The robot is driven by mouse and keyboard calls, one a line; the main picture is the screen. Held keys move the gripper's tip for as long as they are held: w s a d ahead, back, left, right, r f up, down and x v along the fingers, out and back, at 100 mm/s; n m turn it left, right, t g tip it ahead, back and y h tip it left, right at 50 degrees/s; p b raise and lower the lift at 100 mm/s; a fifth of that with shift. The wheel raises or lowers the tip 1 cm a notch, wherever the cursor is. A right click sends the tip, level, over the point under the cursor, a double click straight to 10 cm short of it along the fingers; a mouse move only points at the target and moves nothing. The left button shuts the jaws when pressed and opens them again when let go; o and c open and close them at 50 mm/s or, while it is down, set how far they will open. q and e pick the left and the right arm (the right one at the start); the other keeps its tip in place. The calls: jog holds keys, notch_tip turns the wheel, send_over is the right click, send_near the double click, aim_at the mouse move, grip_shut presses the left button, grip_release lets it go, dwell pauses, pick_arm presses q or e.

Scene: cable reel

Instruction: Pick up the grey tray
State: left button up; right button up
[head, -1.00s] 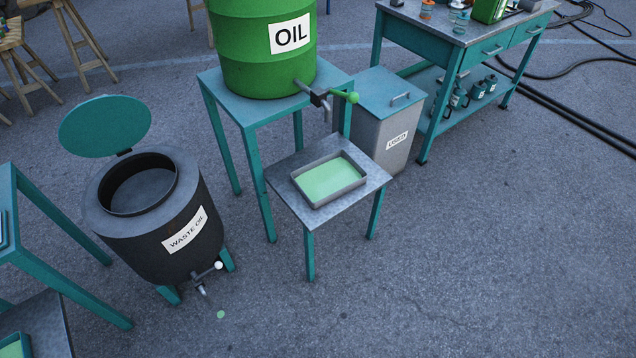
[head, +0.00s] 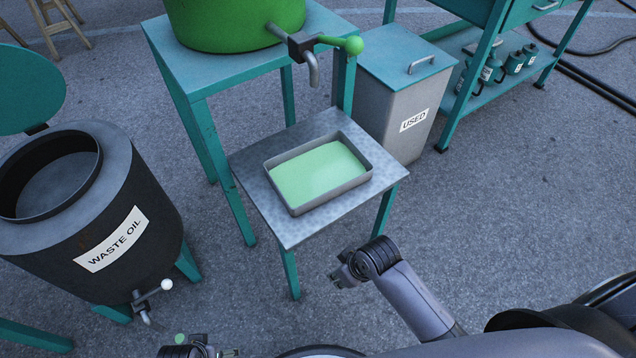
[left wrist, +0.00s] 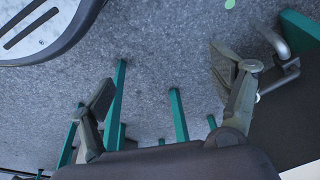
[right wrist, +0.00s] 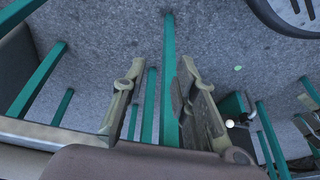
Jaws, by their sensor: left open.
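The grey tray (head: 335,195) is shallow and rectangular. It holds light green liquid and lies flat on a small metal-topped stand (head: 250,178) in the head view. My right gripper (head: 345,271) is in front of the stand, apart from the tray. Its two fingers stand apart with nothing between them in the right wrist view (right wrist: 162,75). My left gripper (head: 200,349) shows only in part at the bottom edge of the head view. In the left wrist view (left wrist: 160,75) its fingers are wide open and empty. The tray cannot be made out in either wrist view.
A tap (head: 300,45) on the green drum (head: 220,22) hangs behind the tray. The waste oil barrel (head: 150,225) stands left, with its own tap (head: 150,297). A USED bin (head: 395,105) stands behind right. Floor right of the stand is clear.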

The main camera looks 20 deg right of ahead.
jog(key=w+a+r+n+g+b, duration=0.1)
jog(key=w+a+r+n+b, duration=0.3)
jog(key=w+r+n, duration=0.75)
jog(key=w+d+r+n+g+h+p, duration=0.1)
jog(key=w+d+r+n, duration=0.1)
jog(key=w+d+r, duration=0.35)
jog(key=w+d+r+n+g+h, duration=0.1)
jog(key=w+d+r+n, duration=0.15)
jog(key=r, duration=0.55)
jog(key=b, duration=0.3)
send_over(336, 189)
jog(key=f, duration=1)
jog(key=shift+w+d+f, duration=0.15)
jog(key=shift+d+f, duration=0.2)
jog(key=shift+f, duration=0.5)
jog(key=shift+a+f, duration=0.15)
jog(key=shift+f, duration=0.4)
jog(key=f+b, duration=0.1)
jog(key=f, duration=0.3)
jog(key=shift+a+b, duration=0.2)
jog(key=shift+b, duration=0.15)
pick_arm(q)
notch_tip(336, 189, up, 11)
jog(key=t, duration=0.1)
jog(key=shift+s+a+r, duration=0.2)
jog(key=shift+s, duration=0.15)
pick_arm(e)
jog(key=shift+c, duration=0.6)
